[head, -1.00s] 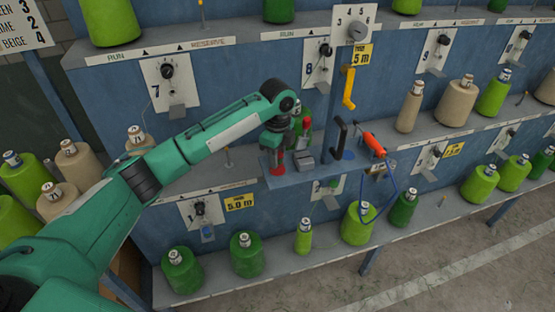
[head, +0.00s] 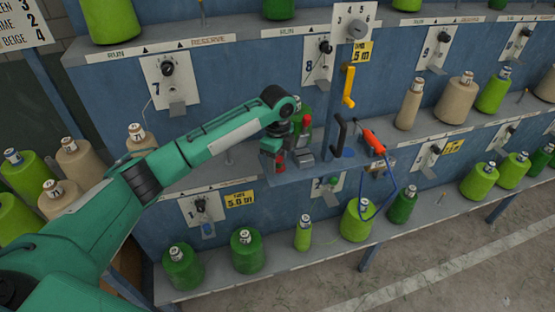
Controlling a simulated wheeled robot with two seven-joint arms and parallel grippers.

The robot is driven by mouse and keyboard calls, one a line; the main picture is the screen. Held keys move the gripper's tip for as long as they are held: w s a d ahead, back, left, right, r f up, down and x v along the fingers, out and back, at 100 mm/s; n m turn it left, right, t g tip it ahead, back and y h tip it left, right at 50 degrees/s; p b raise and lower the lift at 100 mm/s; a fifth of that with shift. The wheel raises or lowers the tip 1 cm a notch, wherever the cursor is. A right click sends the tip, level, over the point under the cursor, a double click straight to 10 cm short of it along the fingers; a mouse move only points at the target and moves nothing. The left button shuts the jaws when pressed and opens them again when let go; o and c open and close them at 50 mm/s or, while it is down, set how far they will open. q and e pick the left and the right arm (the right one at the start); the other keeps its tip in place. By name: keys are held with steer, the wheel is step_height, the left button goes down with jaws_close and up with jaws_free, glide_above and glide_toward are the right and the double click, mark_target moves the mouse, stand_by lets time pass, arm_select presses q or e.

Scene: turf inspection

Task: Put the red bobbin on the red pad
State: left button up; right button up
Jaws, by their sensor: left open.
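A small red shape, which looks like the red bobbin (head: 280,163), is at the left end of the narrow blue-grey shelf (head: 318,172). My left gripper (head: 279,158) points down over it, open, with its fingers on either side of the red. I cannot tell whether they touch it. The red pad cannot be told apart from the bobbin; the gripper hides much of that spot. My right gripper is not in view.
A grey block (head: 304,160), a red-topped item (head: 305,123) and a black handle (head: 340,133) are close right of my gripper. A blue pad (head: 348,154) and an orange tool (head: 374,143) with a blue cord are further right. Green bobbins (head: 246,251) line the lower shelf.

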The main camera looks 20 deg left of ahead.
arm_select(q)
step_height(320, 180, up, 12)
steer(key=b, duration=0.2)
stand_by(0.4)
